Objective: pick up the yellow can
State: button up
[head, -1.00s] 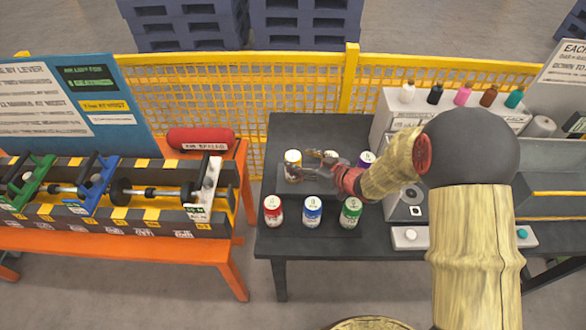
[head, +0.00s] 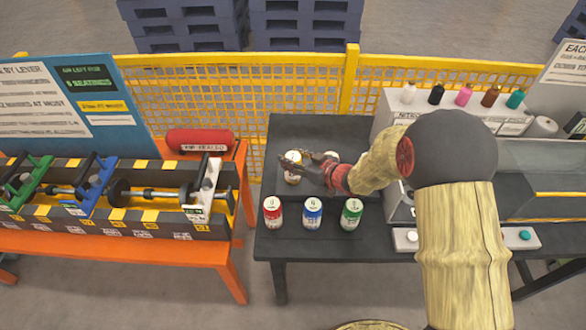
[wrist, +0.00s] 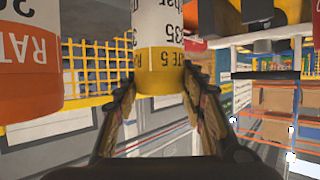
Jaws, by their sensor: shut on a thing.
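The yellow can (head: 292,168), pale with a yellow band, stands at the back left of the dark table in the head view. My gripper (head: 303,165) reaches it from the right, with its fingers at the can. In the wrist view the yellow can (wrist: 160,58) shows upside down, its yellow "RATE 5" band between the two fingertips. My gripper (wrist: 158,88) is shut on it there. I cannot tell whether the can is clear of the table.
Red (head: 272,212), blue (head: 312,212) and green (head: 351,214) cans stand in front on the table. A white-topped can (head: 332,156) is behind my gripper. An orange can (wrist: 28,85) is close at left in the wrist view. A yellow fence (head: 270,95) runs behind.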

grip_shut()
jog(key=shift+r, duration=0.2)
dwell(0.6)
